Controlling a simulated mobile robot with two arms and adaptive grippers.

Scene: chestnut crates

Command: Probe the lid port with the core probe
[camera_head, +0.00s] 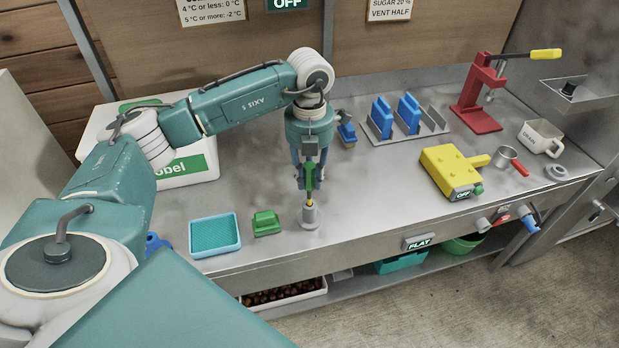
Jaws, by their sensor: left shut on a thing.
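My left gripper (309,178) points straight down over the bench and is shut on the green handle of the core probe (309,188). The probe is upright, with a short yellow part below the green. Its lower end meets the top of a small grey flared stand (310,217); I cannot tell how deep it sits in it. A white box (190,168) with a green label stands at the back left, partly behind my left arm. I cannot make out the lid port. My right gripper is not in view.
A blue tray (215,235) and a green block (265,223) lie left of the stand. A rack with blue pieces (408,115), a yellow box (449,170), a red press (478,105) and a white mug (540,137) stand to the right. Bench between stand and yellow box is clear.

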